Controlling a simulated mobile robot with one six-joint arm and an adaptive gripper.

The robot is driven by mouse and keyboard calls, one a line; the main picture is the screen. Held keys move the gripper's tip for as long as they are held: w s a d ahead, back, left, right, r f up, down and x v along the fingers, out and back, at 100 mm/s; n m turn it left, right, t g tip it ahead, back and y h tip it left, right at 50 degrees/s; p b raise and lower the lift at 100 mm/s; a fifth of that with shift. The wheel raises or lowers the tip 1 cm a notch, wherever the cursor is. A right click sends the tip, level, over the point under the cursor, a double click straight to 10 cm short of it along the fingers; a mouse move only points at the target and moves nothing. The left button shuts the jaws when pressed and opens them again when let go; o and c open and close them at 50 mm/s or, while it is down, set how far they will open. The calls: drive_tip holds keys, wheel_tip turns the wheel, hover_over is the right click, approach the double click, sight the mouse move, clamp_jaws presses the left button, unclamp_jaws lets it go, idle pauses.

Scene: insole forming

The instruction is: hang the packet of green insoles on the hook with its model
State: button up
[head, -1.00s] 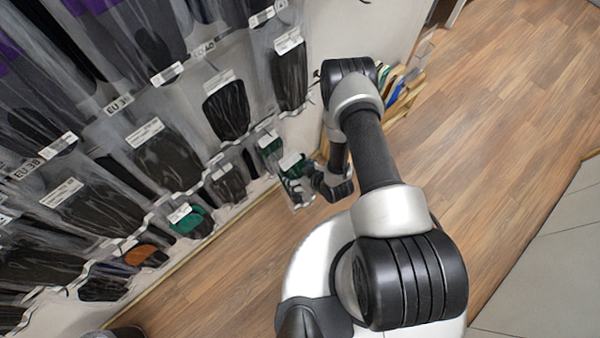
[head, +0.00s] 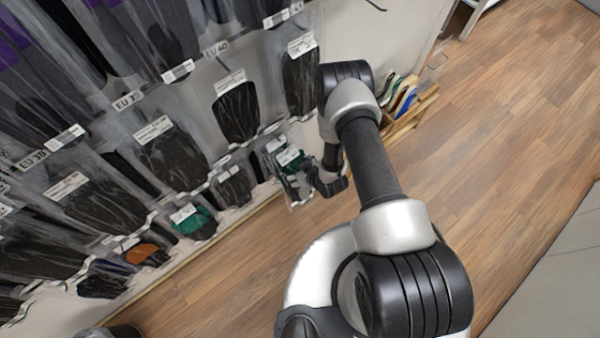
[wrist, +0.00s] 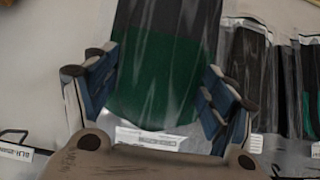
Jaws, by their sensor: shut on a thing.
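The packet of green insoles (wrist: 150,85) is clear plastic, dark at the top of the wrist view and green below, with a white label strip. It lies between the two blue-padded fingers of my gripper (wrist: 158,95), which is shut on it. In the head view the packet (head: 291,157) hangs just left of my gripper (head: 312,188), close in front of the wall display. Another packet with green insoles (head: 194,222) hangs lower on the wall. An empty-looking hook with a label (wrist: 14,150) shows at the left of the wrist view.
Rows of packets with dark insoles (head: 236,112) fill the wall on the left, and an orange one (head: 146,254) hangs low. Dark packets (wrist: 246,70) hang close right of my gripper. A wooden box of coloured items (head: 408,100) stands beyond my arm. The wooden floor (head: 500,120) is clear.

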drive_tip(key=shift+w+a+f+b, duration=0.1)
drive_tip(key=shift+w+a+b, duration=0.1)
drive_tip(key=shift+w+a, duration=0.3)
drive_tip(key=shift+w+a+b, duration=0.15)
drive_tip(key=shift+w+a, duration=0.1)
drive_tip(key=shift+w, duration=0.4)
drive_tip(key=shift+w+a+f+b, duration=0.4)
drive_tip(key=shift+w+f+b, duration=0.15)
drive_tip(key=shift+b, duration=0.3)
drive_tip(key=o, duration=1.5)
